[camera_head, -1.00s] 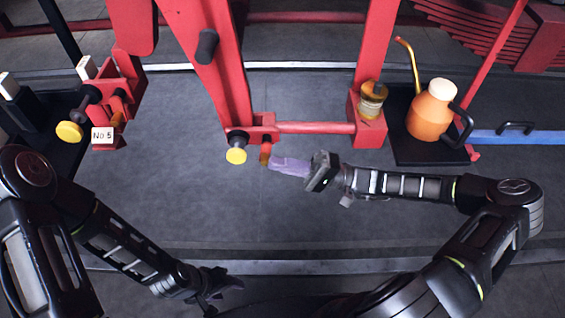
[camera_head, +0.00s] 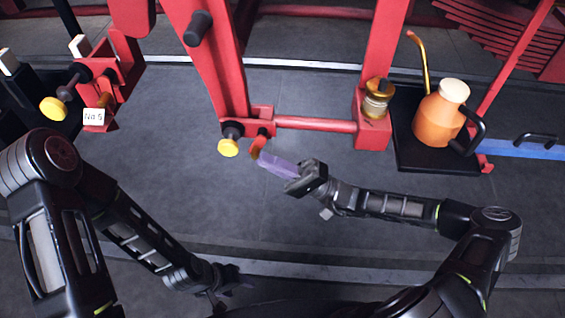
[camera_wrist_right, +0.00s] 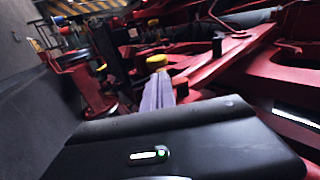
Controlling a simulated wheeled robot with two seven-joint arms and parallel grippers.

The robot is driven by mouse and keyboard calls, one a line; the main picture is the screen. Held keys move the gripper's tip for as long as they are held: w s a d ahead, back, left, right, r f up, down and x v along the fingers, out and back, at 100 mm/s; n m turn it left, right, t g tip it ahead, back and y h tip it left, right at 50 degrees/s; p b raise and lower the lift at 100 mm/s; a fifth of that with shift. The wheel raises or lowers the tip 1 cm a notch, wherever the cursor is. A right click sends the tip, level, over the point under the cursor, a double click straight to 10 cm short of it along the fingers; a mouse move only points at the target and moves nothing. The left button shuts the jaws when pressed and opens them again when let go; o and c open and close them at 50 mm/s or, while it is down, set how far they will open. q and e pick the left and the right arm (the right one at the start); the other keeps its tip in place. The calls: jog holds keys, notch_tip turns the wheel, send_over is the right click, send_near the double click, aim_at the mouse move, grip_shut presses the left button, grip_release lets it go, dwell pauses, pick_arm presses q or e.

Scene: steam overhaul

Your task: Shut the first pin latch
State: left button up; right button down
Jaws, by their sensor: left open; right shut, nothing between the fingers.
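The nearer pin latch has a red bracket (camera_head: 262,112) at the foot of the red post. A black-collared yellow knob (camera_head: 228,148) sticks out of it, with a short orange-red piece (camera_head: 259,147) beside it. My right gripper (camera_head: 263,164) is shut and empty; its purple fingers point left, their tips at or very near the lower end of that piece. Contact is unclear. The right wrist view shows the purple fingers (camera_wrist_right: 158,92) below a yellow knob (camera_wrist_right: 156,62). My left gripper (camera_head: 228,280) is open, low in the head view, away from the latch.
A similar latch with a yellow knob (camera_head: 53,108) and a "No 5" tag (camera_head: 94,117) stands at the left. An orange oil can (camera_head: 438,118) stands on a black tray (camera_head: 405,152) at the right. The grey floor (camera_head: 180,150) between is clear.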

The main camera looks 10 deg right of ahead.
jog(key=shift+t+y, duration=0.4)
jog(key=shift+y, duration=0.4)
jog(key=shift+w+a+r, duration=0.1)
jog(key=shift+w+a, duration=0.05)
jog(key=shift+a, duration=0.55)
jog(key=shift+w+a+r, duration=0.1)
jog(key=shift+w+a, duration=0.1)
jog(key=shift+a, duration=0.45)
jog(key=shift+w+a+r, duration=0.1)
jog(key=shift+w+a, duration=0.05)
jog(key=shift+a, duration=0.55)
jog(key=shift+a, duration=0.1)
jog(key=shift+f+b, duration=0.2)
jog(key=shift+b, duration=0.15)
jog(key=s+d+f+b, duration=0.1)
jog(key=d+f+b, duration=0.4)
jog(key=f, duration=0.7)
jog(key=shift+s+f, duration=0.15)
jog(key=shift+f, duration=0.25)
jog(key=shift+d, duration=0.1)
